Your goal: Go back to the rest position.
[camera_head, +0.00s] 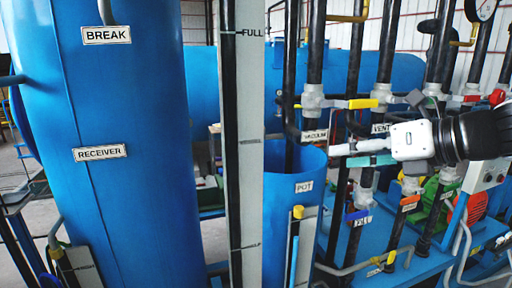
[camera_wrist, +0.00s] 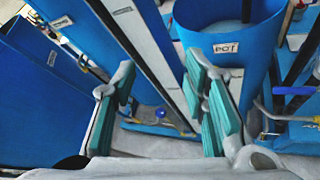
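The open blue pot (camera_wrist: 228,45) stands beyond the right finger. I cannot tell the exact distance between gripper and pot.
A tall blue receiver tank (camera_head: 110,200) stands at left, with a level gauge board (camera_head: 244,190) marked FULL beside it. Pipes with a yellow-handled valve (camera_head: 362,104), a blue-handled valve (camera_head: 356,215) and an orange-handled valve (camera_head: 410,200) crowd the right. A pressure gauge (camera_head: 484,8) is at top right.

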